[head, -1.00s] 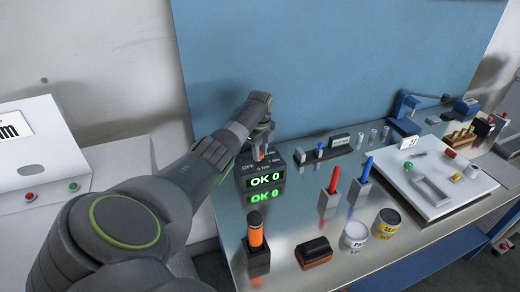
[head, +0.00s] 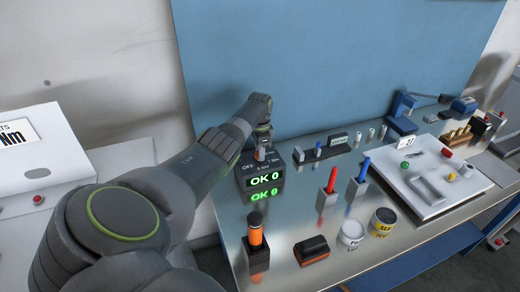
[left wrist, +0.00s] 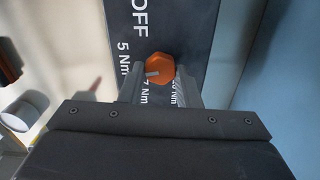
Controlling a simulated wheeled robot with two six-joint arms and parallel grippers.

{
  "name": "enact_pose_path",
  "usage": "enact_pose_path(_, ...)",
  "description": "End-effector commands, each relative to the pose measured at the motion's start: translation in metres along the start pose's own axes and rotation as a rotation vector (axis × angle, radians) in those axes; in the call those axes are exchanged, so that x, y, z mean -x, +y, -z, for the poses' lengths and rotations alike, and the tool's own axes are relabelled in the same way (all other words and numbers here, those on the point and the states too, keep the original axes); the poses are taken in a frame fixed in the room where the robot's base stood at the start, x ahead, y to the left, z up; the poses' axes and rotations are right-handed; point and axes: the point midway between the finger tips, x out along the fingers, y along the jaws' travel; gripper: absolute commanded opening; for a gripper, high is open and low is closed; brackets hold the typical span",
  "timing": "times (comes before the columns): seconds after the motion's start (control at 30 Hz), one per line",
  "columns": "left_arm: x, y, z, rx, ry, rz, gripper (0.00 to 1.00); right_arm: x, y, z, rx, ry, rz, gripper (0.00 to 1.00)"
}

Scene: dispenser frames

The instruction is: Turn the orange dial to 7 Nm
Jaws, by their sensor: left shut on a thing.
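The orange dial (left wrist: 160,66) sits on the dark top of a small controller box (head: 250,183) whose front display reads "OK 0" in green. My left gripper (left wrist: 160,78) is shut on the dial, one finger on each side, in the left wrist view. The dial's pale pointer mark faces left and slightly down, between the "5 Nm" and "7 Nm" labels. "OFF" is printed further up, and another label is partly hidden by the right finger. In the head view the left gripper (head: 261,141) reaches down onto the box. My right gripper is not in view.
An orange-and-black cylinder in a holder (head: 256,258), red and blue pens in stands (head: 327,199), and tins (head: 352,232) stand in front and right of the box. A white tray (head: 460,195) lies further right. A blue panel (head: 330,60) rises behind.

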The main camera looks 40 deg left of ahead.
Motion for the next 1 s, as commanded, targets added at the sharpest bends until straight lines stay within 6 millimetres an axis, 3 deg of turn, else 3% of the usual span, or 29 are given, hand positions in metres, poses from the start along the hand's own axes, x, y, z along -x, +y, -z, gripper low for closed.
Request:
enact_pose_path(0.6,0.003,-0.004,0.0,0.569,0.002,0.005,0.07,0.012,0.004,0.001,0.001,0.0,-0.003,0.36)
enact_pose_path(1.0,0.003,-0.004,-0.001,0.802,0.003,0.004,0.07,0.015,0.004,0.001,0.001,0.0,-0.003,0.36)
